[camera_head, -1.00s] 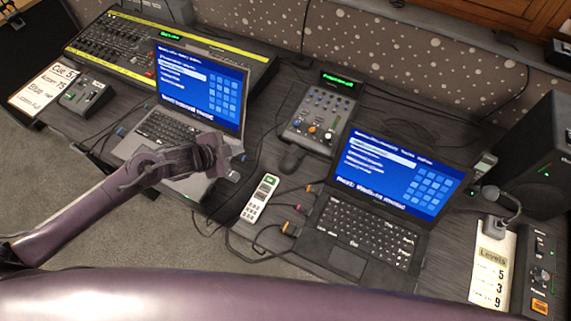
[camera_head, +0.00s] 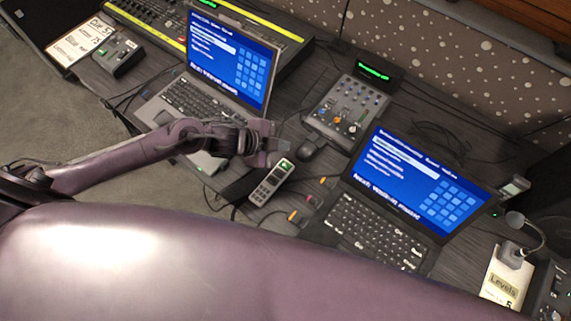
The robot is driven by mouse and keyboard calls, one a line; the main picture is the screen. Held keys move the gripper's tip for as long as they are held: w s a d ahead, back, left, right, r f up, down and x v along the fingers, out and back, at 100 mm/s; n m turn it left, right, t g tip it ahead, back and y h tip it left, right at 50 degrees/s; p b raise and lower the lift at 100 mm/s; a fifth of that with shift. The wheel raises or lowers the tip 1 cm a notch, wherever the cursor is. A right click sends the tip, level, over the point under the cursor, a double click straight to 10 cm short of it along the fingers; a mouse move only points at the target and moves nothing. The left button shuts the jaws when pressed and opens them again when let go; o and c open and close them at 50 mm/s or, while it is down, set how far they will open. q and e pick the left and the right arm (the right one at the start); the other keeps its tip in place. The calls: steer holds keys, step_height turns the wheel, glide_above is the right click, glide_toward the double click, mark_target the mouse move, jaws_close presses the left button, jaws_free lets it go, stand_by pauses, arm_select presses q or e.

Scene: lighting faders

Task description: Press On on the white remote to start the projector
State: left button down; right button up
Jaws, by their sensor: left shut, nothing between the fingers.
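The white remote (camera_head: 271,183) lies on the dark desk between the two laptops, tilted in the picture. It has a small green-lit display at its upper end and rows of buttons below, with labels too small to read. My left gripper (camera_head: 272,146) is shut and empty, just above and to the left of the remote's upper end in the picture. Whether it touches anything cannot be told. No projector is in view. My right gripper is not in view; a large purple part of mine fills the bottom.
The left laptop (camera_head: 232,55) and right laptop (camera_head: 415,187) show blue screens. A mouse (camera_head: 310,147) and a small mixer (camera_head: 346,108) stand behind the remote. Coloured cable plugs (camera_head: 300,208) lie right of it. A microphone (camera_head: 515,245) and Levels card (camera_head: 503,285) are at right.

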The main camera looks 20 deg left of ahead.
mark_target(282, 166)
arm_select(q)
step_height(282, 166, down, 7)
steer(key=b, duration=0.6)
steer(key=shift+f, duration=0.4)
stand_by(0.6)
stand_by(0.7)
steer(key=shift+f+b, duration=0.35)
steer(key=shift+f, duration=0.05)
steer(key=shift+f, duration=0.35)
stand_by(0.5)
steer(key=shift+r, duration=0.1)
steer(key=shift+r+p, duration=0.65)
steer(key=shift+r, duration=0.05)
